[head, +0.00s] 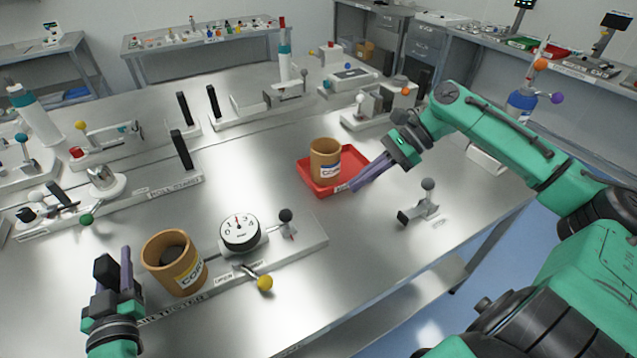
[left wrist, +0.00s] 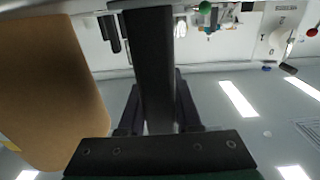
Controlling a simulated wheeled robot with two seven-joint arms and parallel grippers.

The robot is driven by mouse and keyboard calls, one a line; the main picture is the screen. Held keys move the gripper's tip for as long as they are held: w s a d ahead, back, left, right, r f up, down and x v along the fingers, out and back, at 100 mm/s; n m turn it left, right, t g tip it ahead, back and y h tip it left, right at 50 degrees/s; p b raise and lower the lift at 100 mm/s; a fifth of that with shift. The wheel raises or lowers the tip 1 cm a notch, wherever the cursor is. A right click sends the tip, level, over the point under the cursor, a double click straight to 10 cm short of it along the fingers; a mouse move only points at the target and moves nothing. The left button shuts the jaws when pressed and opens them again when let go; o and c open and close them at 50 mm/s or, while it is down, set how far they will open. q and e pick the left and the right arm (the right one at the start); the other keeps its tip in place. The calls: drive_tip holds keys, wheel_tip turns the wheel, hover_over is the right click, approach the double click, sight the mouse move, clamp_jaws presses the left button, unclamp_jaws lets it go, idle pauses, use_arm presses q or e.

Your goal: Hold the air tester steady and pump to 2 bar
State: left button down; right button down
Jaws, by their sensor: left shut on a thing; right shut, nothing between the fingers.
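The air tester (head: 312,247) is a long pale plate on the steel bench, with its label along the front edge. It carries a round white gauge (head: 240,232), a yellow-knobbed lever (head: 264,282) and a dark-ball lever (head: 286,217). The gauge needle is too small to read surely. A brown core (head: 172,262) stands upright at its left end. My left gripper (head: 126,270) is shut on a black upright handle (head: 105,268) left of the core; the handle also shows between the fingers in the left wrist view (left wrist: 155,65). My right gripper (head: 357,184) is shut and empty beside the red tray, away from the tester.
A red tray (head: 351,158) holds another brown core (head: 325,161). A small stand with a grey ball (head: 428,185) is right of it. The roll stand (head: 155,192) and other fixtures line the back. Bare bench lies between tester and tray.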

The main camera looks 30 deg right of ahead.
use_arm(q)
drive_tip(key=shift+f, duration=0.2)
idle(0.6)
drive_tip(key=c, duration=0.7)
unclamp_jaws()
drive_tip(key=shift+o, duration=0.9)
drive_tip(key=shift+w+a, duration=0.1)
drive_tip(key=shift+w, duration=0.15)
drive_tip(key=shift+r, duration=0.1)
drive_tip(key=shift+s, duration=0.4)
drive_tip(key=s, duration=1.1)
drive_tip(key=shift+s, duration=0.15)
drive_tip(key=shift+a, duration=0.1)
